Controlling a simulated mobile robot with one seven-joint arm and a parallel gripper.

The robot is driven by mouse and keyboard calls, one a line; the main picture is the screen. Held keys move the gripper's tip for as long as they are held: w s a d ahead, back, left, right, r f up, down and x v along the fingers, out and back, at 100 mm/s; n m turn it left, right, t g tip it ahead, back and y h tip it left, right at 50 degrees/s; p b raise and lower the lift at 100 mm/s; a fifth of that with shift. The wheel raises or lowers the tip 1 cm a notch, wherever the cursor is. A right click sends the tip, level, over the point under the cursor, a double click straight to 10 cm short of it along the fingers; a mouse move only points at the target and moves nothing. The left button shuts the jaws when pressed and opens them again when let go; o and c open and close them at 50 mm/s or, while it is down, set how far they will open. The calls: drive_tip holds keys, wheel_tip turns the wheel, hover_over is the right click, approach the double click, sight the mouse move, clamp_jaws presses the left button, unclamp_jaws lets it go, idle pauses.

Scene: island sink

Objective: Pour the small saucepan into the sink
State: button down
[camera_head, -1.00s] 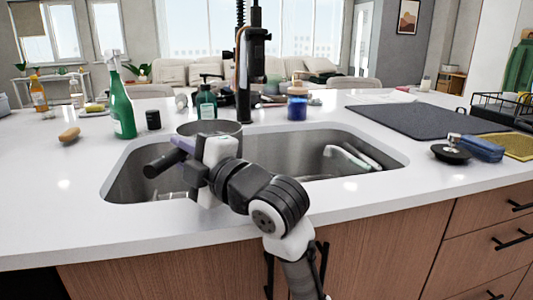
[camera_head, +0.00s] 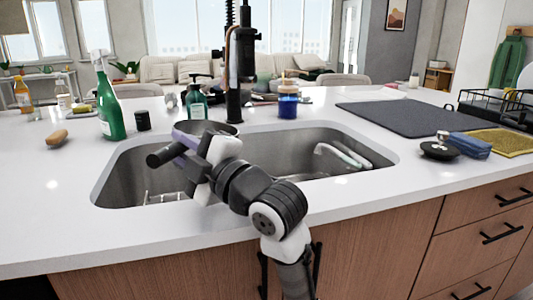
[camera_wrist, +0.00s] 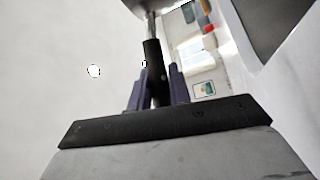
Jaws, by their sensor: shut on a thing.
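The small saucepan (camera_head: 205,128) is a dark metal pan with a black handle (camera_head: 165,153). It is held over the back left part of the sink (camera_head: 285,150), a steel basin set in the white island. My gripper (camera_head: 187,146) is shut on the saucepan's handle. In the wrist view, the handle (camera_wrist: 152,58) stands between the purple fingers of my gripper (camera_wrist: 156,88), with the pan's base (camera_wrist: 150,5) at the top edge. What is inside the pan cannot be seen. My arm hides part of the basin.
A black faucet (camera_head: 240,70) rises behind the sink. A green spray bottle (camera_head: 108,105), a dark jar (camera_head: 142,120) and a teal soap bottle (camera_head: 196,100) stand to the left. A pale utensil (camera_head: 345,154) leans inside the basin's right side. A dark mat (camera_head: 400,118) lies to the right.

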drive_tip(key=shift+w+d+r+m+t+p, duration=0.1)
drive_tip(key=shift+d+r+m+t+p, duration=0.25)
drive_tip(key=shift+r, duration=0.25)
drive_tip(key=shift+w+d+r+m+t+p, duration=0.2)
drive_tip(key=shift+d+r+m+p, duration=0.15)
drive_tip(key=shift+d+m+p, duration=0.15)
drive_tip(key=shift+w+d+r+m+t+p, duration=0.15)
drive_tip(key=shift+w+d+r+m+p, duration=0.05)
drive_tip(key=shift+d+r+m+p, duration=0.2)
drive_tip(key=shift+w+d+m+t, duration=0.25)
drive_tip(key=shift+d+m+t, duration=0.05)
drive_tip(key=shift+d+m, duration=0.15)
drive_tip(key=shift+d, duration=0.1)
drive_tip(key=shift+w+d+r+m+t+p, duration=0.15)
drive_tip(key=shift+w+d+m+t+p, duration=0.2)
drive_tip(key=shift+m+p, duration=0.25)
drive_tip(key=shift+w+d+r+m+t+p, duration=0.3)
drive_tip(key=shift+d+r+m+t+p, duration=0.15)
drive_tip(key=shift+d+m+p, duration=0.35)
drive_tip(key=shift+w+d+r+m+t+p, duration=0.3)
drive_tip(key=shift+d+r+m+p, duration=0.3)
drive_tip(key=shift+p, duration=0.25)
idle(3.7)
